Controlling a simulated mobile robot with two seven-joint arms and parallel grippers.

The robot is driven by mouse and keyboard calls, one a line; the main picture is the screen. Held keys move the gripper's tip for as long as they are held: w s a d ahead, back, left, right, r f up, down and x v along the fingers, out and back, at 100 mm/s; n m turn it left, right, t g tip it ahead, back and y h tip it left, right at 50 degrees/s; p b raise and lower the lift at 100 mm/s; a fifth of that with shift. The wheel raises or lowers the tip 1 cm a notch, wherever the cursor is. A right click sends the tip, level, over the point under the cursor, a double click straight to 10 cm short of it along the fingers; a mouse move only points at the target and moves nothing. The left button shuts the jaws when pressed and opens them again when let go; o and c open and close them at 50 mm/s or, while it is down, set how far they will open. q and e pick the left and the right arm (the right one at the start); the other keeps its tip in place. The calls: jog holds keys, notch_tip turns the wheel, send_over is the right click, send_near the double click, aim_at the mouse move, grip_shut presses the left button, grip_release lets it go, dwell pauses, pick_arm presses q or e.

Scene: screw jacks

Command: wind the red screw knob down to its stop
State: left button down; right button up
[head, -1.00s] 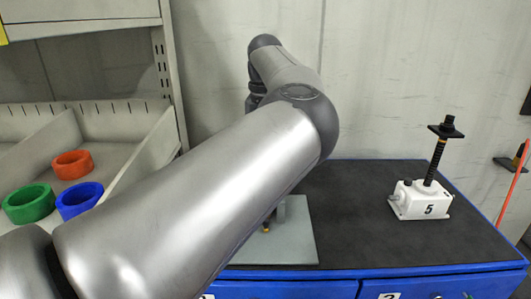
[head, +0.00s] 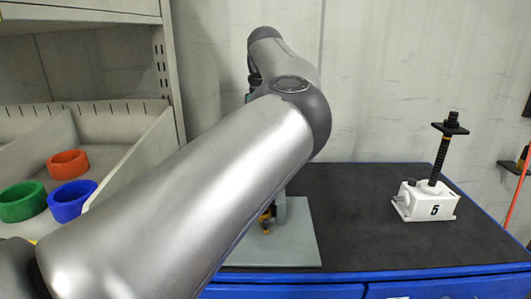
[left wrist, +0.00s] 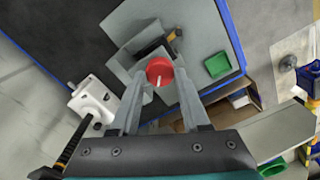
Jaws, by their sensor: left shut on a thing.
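In the left wrist view the red screw knob (left wrist: 160,71), with a pale mark on its face, sits between the fingertips of my left gripper (left wrist: 158,80), which is shut on it. In the head view my left arm hides the knob and the gripper. Below the arm there, part of a grey stand with a small orange piece (head: 266,215) shows on a grey base plate (head: 300,245). How far the screw is from its stop cannot be seen. My right gripper is in neither view.
A white screw jack marked 5 (head: 428,203) stands at the right on the dark bench top (head: 360,215). Bench between it and the plate is clear. A shelf at left holds green (head: 22,202), blue (head: 72,201) and orange-red (head: 68,164) rings. A green tray (left wrist: 217,65) shows in the wrist view.

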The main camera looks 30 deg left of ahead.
pick_arm(q)
jog(key=m+b, duration=0.1)
jog(key=m, duration=0.1)
jog(key=m+b, duration=0.1)
jog(key=shift+a+r+m, duration=0.15)
jog(key=shift+r+m, duration=0.05)
jog(key=shift+m, duration=0.2)
jog(key=m+b, duration=0.2)
jog(key=m, duration=0.2)
jog(key=shift+b, duration=0.3)
jog(key=shift+f+m+b, duration=0.1)
jog(key=shift+m+b, duration=0.5)
jog(key=shift+m, duration=0.1)
jog(key=shift+m+b, duration=0.3)
jog(key=shift+b, duration=0.35)
jog(key=c, duration=1.5)
grip_release()
jog(key=shift+c, duration=0.2)
jog(key=shift+o, duration=0.7)
jog(key=o, duration=1)
